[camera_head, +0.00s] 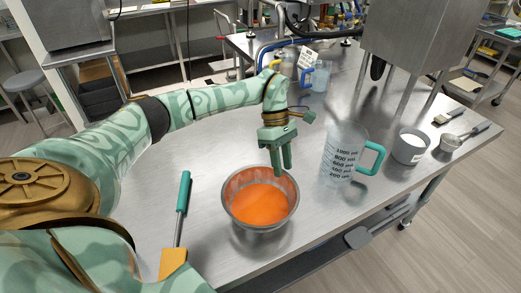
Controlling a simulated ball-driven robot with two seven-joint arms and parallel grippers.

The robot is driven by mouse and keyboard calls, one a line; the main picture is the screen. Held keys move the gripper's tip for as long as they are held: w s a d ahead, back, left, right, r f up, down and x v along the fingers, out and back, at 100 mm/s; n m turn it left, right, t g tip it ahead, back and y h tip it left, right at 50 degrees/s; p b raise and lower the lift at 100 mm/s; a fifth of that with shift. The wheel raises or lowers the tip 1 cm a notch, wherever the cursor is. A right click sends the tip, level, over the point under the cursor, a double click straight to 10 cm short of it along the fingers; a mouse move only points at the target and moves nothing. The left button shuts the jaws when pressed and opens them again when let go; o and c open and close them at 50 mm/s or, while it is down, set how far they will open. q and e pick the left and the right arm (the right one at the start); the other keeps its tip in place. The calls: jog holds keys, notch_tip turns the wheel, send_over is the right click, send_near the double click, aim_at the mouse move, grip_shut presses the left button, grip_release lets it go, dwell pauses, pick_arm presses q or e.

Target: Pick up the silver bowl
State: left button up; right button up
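The silver bowl (237,208) stands upright on the metal table, with orange contents (260,204) inside. My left gripper (282,168) points down at the bowl's far right rim. Its two green fingers show a narrow gap and look open, with nothing visible between them. The tips overlap the rim in the picture; I cannot tell whether they touch it. My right gripper is not in view.
A clear measuring jug (342,155) with a teal handle stands right of the bowl. Further right are a small metal bowl with white contents (410,145) and a measuring cup (451,143). A teal-handled spatula (183,195) lies left. The table (217,150) is clear behind the bowl.

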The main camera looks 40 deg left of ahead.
aim_at(284, 172)
pick_arm(q)
jog(key=x, duration=0.3)
jog(key=shift+s+d+f, duration=0.1)
grip_shut()
dwell(1.3)
